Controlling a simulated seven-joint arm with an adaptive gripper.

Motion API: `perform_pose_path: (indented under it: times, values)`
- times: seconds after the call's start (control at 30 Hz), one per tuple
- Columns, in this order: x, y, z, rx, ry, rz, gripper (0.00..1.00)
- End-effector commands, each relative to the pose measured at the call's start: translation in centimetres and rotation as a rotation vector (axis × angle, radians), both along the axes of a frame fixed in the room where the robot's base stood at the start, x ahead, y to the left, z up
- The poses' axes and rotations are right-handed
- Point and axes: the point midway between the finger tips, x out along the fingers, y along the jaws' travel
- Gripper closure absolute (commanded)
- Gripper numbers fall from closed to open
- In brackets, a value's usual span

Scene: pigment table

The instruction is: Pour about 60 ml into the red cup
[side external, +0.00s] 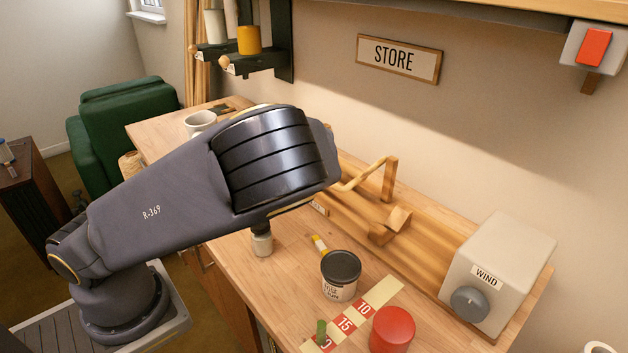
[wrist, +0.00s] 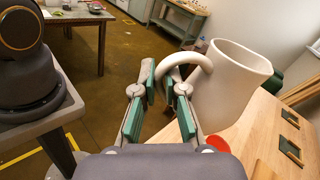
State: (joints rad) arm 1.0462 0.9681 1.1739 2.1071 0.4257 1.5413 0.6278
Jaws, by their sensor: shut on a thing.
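In the wrist view my gripper (wrist: 166,86), with green pads, is shut on the looped handle of a large white jug (wrist: 226,88). The jug leans to the right in this view; its true tilt and its contents cannot be told. A small red piece (wrist: 217,143) shows below the jug, mostly hidden, possibly the red cup. In the side external view a white vessel (side external: 199,122), probably the jug, shows above my arm, which hides the gripper. A red round object (side external: 392,328) stands at the front of the bench; I cannot tell whether it is a cup.
A dark-lidded tin (side external: 340,277) and a small pale jar (side external: 262,243) stand on the bench. A numbered strip (side external: 378,294), a wooden rail (side external: 365,221) and a WIND box (side external: 505,258) lie toward the right. A green armchair (side external: 122,122) stands beyond the bench.

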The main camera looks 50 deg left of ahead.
Motion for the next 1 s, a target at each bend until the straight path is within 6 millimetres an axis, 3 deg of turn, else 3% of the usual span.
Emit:
perform_pose_path:
  times: [0.4,0.5,1.0]
  values:
    - [0.0,0.1,-7.0,0.006,0.003,0.001,1.0]
    - [0.0,0.1,-8.0,0.004,0.0,0.001,1.0]
    - [0.1,0.2,-8.6,-0.035,0.037,0.003,1.0]
